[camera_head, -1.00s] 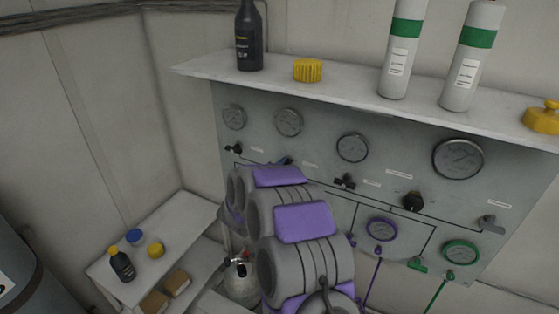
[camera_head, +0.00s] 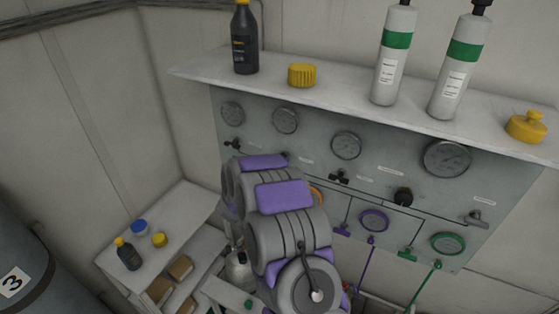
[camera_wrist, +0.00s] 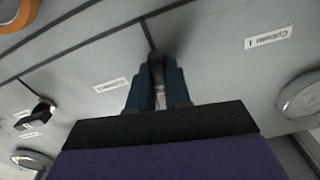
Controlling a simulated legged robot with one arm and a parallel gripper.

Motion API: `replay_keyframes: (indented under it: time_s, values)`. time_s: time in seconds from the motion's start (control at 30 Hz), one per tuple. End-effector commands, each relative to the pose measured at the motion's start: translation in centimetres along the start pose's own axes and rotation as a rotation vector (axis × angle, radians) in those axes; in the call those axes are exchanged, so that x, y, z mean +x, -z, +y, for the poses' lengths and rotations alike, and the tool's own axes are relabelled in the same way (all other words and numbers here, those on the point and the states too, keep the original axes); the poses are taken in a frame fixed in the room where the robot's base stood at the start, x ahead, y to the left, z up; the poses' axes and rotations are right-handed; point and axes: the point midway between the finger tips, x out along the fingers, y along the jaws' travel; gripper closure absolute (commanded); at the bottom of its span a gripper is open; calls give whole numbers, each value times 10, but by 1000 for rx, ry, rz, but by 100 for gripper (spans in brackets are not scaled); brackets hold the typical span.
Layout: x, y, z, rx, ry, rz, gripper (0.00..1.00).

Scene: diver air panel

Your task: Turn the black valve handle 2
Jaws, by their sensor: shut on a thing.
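A black valve handle (camera_wrist: 156,68) stands out from the grey panel in the wrist view. My gripper (camera_wrist: 157,80) has its blue fingers on either side of this handle and is shut on it. Other black valve handles show on the panel (camera_head: 300,135): one at the far left (camera_head: 232,144) and one right of my arm (camera_head: 338,177). The latter appears to be the handle at the left of the wrist view (camera_wrist: 36,112).
A shelf (camera_head: 340,92) above holds a dark bottle (camera_head: 245,40), yellow items and two white cylinders. A low side table (camera_head: 185,205) stands at the left.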

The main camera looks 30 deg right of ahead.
Motion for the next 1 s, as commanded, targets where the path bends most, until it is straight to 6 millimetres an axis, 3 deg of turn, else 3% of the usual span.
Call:
replay_keyframes:
  time_s: [0.37, 0.4, 0.6, 0.87, 1.0]
  values:
    - [0, 4, -4, -1, 5, 10, 100]
    - [-1, 4, -4, -1, 5, 10, 80]
    - [-2, 3, -4, -3, 4, 7, 61]
    - [-5, 2, -3, -4, 4, 5, 61]
    - [-16, 1, -4, -4, 5, 5, 61]
